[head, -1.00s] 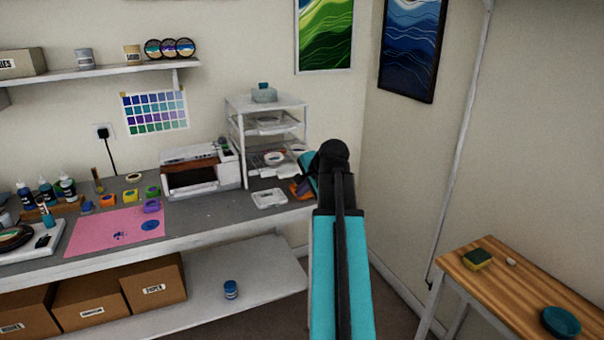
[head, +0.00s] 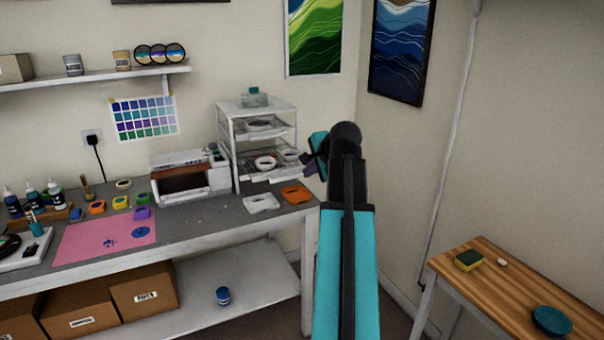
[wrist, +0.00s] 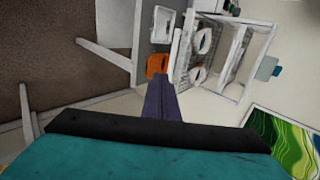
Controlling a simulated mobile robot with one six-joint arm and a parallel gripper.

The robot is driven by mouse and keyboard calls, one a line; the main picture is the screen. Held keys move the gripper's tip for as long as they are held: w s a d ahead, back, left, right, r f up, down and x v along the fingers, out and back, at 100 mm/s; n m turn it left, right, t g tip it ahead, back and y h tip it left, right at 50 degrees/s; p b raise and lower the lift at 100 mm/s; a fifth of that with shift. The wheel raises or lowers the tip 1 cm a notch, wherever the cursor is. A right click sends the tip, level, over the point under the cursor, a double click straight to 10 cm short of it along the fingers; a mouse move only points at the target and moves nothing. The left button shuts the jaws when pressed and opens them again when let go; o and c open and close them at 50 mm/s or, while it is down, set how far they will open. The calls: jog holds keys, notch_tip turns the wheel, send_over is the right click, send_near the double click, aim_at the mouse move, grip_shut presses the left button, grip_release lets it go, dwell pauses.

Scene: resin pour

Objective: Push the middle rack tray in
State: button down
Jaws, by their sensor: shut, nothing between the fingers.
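The white rack (head: 235,150) stands at the right end of the grey workbench, with its trays stacked one above another. The middle tray (head: 250,172) carries pale round pieces and seems to stick out at the front; how far, I cannot tell. The upper tray (head: 258,126) holds a dark-centred piece. My gripper (head: 309,166) is shut and empty, just right of the rack at about the middle tray's height. In the wrist view, the purple fingers (wrist: 161,95) point towards the bench edge and the rack (wrist: 238,50), apparently apart from the trays.
An orange mould (head: 296,194) and a white mould (head: 262,203) lie on the bench before the rack. A printer-like machine (head: 190,177) stands to its left. A teal-lidded container (head: 255,98) sits on the rack. A wooden side table (head: 490,285) is at the right.

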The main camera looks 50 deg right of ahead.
aim_at(291, 176)
jog(key=shift+w+d+r+p+x, duration=0.1)
jog(key=shift+w+r+p+x, duration=0.35)
jog(key=shift+x, duration=1.6)
jog(key=shift+w+d+r+p+x, duration=0.15)
jog(key=shift+p+x, duration=0.5)
jog(key=shift+x, duration=1.4)
jog(key=shift+w+d+r+p+x, duration=0.1)
jog(key=shift+w+r+p+x, duration=0.35)
jog(key=shift+x, duration=1.65)
jog(key=shift+s, duration=0.25)
jog(key=shift+a+f, duration=0.1)
jog(key=shift+a, duration=0.2)
jog(key=shift+w+d, duration=0.35)
jog(key=shift+d, duration=0.05)
jog(key=w+d, duration=0.2)
jog(key=w, duration=0.4)
jog(key=w+d, duration=0.3)
jog(key=w, duration=0.3)
jog(key=w+d+b, duration=0.1)
jog(key=w+d, duration=0.1)
jog(key=w, duration=0.4)
jog(key=shift+w+d, duration=0.15)
jog(key=shift+d, duration=0.05)
jog(key=shift+w+r, duration=0.15)
jog(key=shift+r, duration=0.1)
